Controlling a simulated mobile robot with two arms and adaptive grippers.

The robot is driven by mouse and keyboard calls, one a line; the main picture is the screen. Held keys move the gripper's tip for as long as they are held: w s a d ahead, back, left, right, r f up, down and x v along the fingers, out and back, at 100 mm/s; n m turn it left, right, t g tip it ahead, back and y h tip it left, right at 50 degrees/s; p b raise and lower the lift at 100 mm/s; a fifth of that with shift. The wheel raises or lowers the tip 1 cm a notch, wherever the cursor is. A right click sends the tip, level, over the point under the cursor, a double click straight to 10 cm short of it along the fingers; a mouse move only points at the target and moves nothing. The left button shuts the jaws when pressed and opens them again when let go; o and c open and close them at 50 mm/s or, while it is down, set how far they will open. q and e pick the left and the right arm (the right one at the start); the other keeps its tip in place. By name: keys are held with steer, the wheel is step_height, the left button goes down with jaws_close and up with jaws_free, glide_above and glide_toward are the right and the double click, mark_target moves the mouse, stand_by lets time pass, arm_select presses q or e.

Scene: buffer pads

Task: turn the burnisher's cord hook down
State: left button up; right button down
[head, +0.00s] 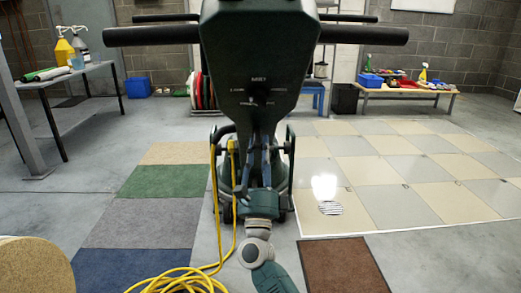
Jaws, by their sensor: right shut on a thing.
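The burnisher (226,60) stands upright in the middle of the head view, with a dark green housing and black handlebars (150,36) spreading to both sides. My right gripper (260,120) reaches up from below against the front of the housing. Its fingers are shut at a small dark fitting there, which appears to be the cord hook (261,97). The fitting is dark on dark and partly covered by the fingers, so I cannot tell which way it points. My left gripper is not in view.
A yellow cord (214,190) runs down the burnisher's left side to a loose coil (180,282) on the floor. Carpet samples (159,180) lie left, checkered tiles (370,165) right, and a brown mat (342,265) in front. A bench (410,91) stands at the back right.

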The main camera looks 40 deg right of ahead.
steer(key=c, duration=1.4)
jaws_free()
steer(key=shift+d, duration=0.15)
steer(key=shift+c, duration=0.2)
steer(key=shift+s+f, duration=0.15)
steer(key=shift+f, duration=0.05)
steer(key=v, duration=1.1)
steer(key=shift+s+a+f, duration=0.15)
steer(key=shift+a+f, duration=0.1)
